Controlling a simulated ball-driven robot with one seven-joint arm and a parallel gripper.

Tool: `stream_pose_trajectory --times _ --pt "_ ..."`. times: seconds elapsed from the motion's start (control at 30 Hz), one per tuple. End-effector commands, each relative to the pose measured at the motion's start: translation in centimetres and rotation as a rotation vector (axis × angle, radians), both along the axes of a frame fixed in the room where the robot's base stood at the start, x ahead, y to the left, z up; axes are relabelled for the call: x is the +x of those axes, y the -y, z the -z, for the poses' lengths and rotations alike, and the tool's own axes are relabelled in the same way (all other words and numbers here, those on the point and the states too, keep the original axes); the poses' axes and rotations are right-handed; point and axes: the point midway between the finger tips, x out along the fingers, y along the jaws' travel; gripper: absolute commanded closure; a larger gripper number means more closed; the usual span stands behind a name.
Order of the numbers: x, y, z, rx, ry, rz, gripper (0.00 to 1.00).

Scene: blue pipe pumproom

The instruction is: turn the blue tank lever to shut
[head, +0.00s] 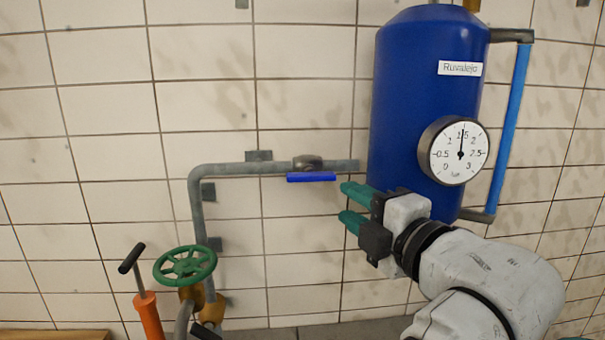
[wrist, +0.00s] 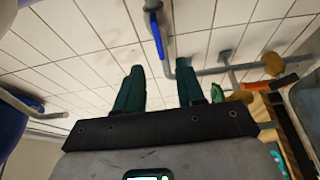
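The blue tank lever (head: 312,177) sits on a valve (head: 307,162) in the grey pipe that runs into the side of the blue tank (head: 425,110). The lever lies level, in line with the pipe. In the wrist view the blue lever (wrist: 156,35) shows ahead of the fingers, at the top middle. My gripper (head: 350,206) is to the right of the lever and a little below it, in front of the tank's lower left. Its two green fingers are apart with nothing between them, as the wrist view (wrist: 160,88) also shows. The gripper does not touch the lever.
A round gauge (head: 460,152) is on the tank, above my arm. A green handwheel (head: 185,265) and an orange hand pump (head: 148,312) with a black handle stand at the lower left. The tiled wall (head: 305,235) below the lever is clear.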

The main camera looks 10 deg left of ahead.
Motion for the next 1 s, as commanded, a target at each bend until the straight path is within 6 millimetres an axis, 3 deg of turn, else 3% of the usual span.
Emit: stream_pose_trajectory --times 0.23,0.7,1.0 --pt "1.3 -1.1 -0.4 -0.004 0.005 -0.001 0.62" --pt "7.2 -5.8 -0.3 -0.003 0.004 -0.001 0.62" --pt "8.4 -6.8 -0.1 -0.002 0.005 -0.001 0.62"
